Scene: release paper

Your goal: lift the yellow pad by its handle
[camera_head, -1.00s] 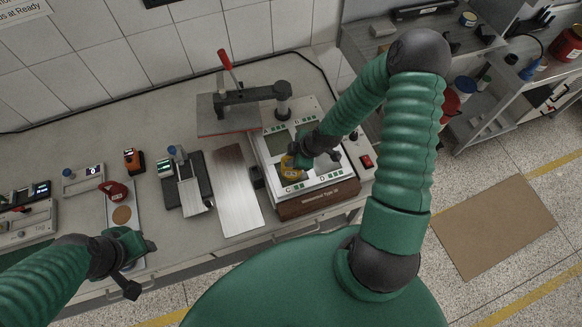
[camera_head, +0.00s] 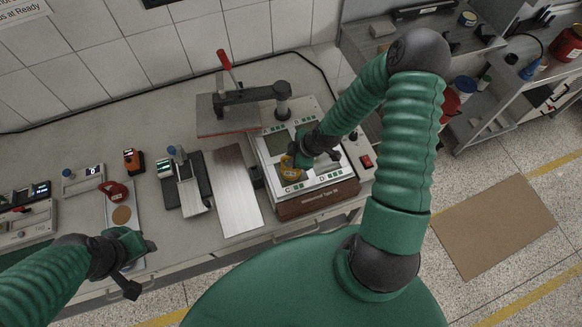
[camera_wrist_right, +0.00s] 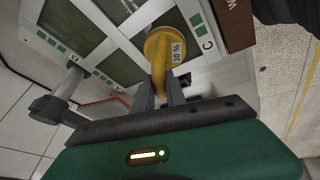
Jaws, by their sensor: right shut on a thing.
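The yellow pad (camera_head: 290,172) is a round disc with a handle, over the front left part of the white test machine (camera_head: 322,181). In the right wrist view the yellow pad (camera_wrist_right: 160,46) carries a "30 %" label near the letter C. My right gripper (camera_head: 298,158) is at the pad, and in the wrist view its two fingers (camera_wrist_right: 160,90) are shut on the yellow handle between them. I cannot tell whether the pad touches the machine's surface. My left gripper (camera_head: 132,264) is at the table's front edge, away from the pad; its fingers are not clear.
A grey press plate with a red lever (camera_head: 226,62) stands behind the machine. A metal plate (camera_head: 236,190) lies to its left, with small gauges (camera_head: 186,182) farther left. A red switch (camera_head: 366,161) is at the right. Shelves (camera_head: 480,80) stand at the right.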

